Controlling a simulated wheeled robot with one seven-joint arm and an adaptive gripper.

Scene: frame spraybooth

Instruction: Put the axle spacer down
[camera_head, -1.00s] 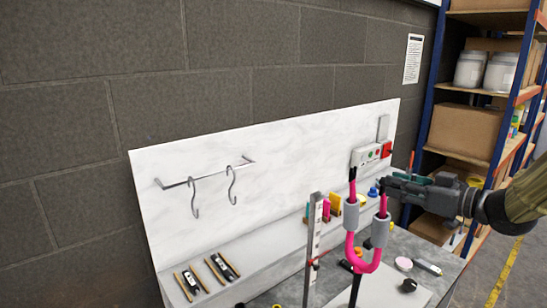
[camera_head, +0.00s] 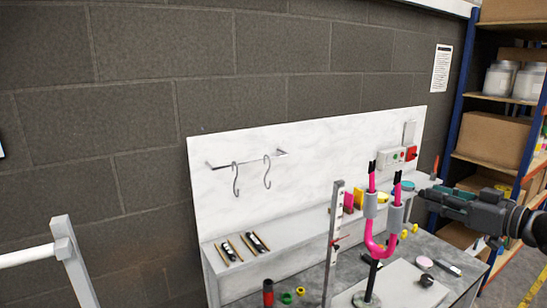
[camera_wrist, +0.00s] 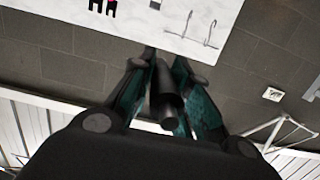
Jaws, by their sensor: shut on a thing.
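My gripper (camera_head: 428,194) is at the right in the head view, level with the upper part of the pink fork and to its right, apart from it. In the wrist view my gripper (camera_wrist: 160,75) has its teal-sided fingers closed around a dark grey cylinder, which I take to be the axle spacer (camera_wrist: 168,108). It points toward the camera between the fingers. In the head view the spacer is too small or hidden to make out. The pink fork (camera_head: 378,250) stands upright with two prongs, each with a grey sleeve, above the bench.
The grey bench (camera_head: 310,288) carries an upright ruler (camera_head: 331,245), small coloured parts and a round dark knob (camera_head: 426,280). A white back panel (camera_head: 310,150) has a rail with two hooks. Shelving (camera_head: 465,110) stands at the right. A white rail frame (camera_head: 68,255) is at lower left.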

